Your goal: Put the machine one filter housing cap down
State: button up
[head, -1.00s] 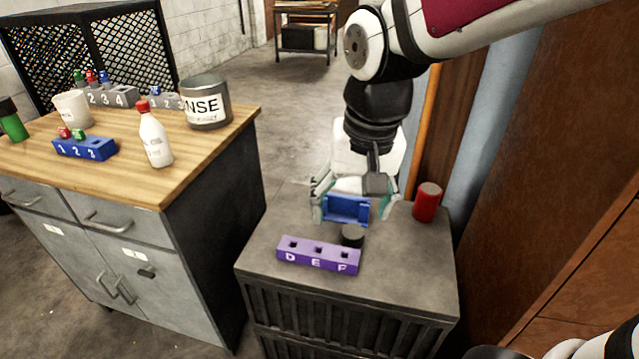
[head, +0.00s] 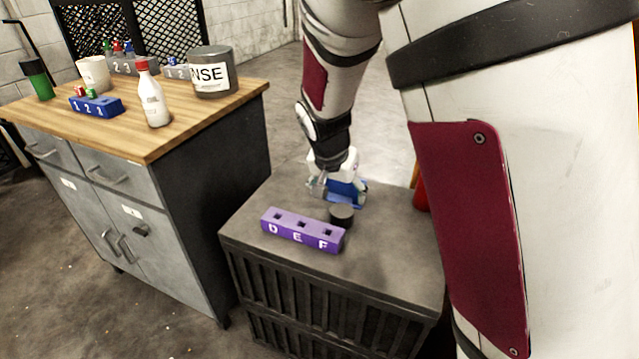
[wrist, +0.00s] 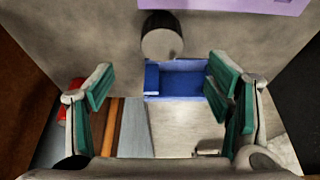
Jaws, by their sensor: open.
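The cap is most likely the short dark round piece (head: 341,216), though no label shows. It stands on the grey crate top (head: 390,262), just behind the purple block marked D E F (head: 302,230). It also shows in the wrist view (wrist: 162,42), upright beside a blue open-sided holder (wrist: 182,84). My gripper (head: 340,187) is over the back of the crate top, by the blue holder. In the wrist view its teal-padded fingers (wrist: 160,82) are spread wide, with the holder between and beyond them. The dark piece is clear of both fingers. My arm hides part of the crate's back.
A red can (head: 421,195) stands at the crate's right, partly hidden by my arm. The wooden-topped cabinet (head: 190,125) at left carries a white bottle (head: 153,97), a grey tin (head: 213,72) and a blue numbered block (head: 97,104). The crate's front right is clear.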

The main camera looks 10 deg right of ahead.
aim_at(342, 211)
jog(key=b+x, duration=0.3)
jog(key=x, duration=0.6)
jog(key=shift+a+f+b, duration=0.1)
jog(key=shift+a+b, duration=0.05)
jog(key=shift+b, duration=0.25)
jog(key=shift+c, duration=0.6)
jog(key=c, duration=1.1)
jog(key=shift+c, duration=0.2)
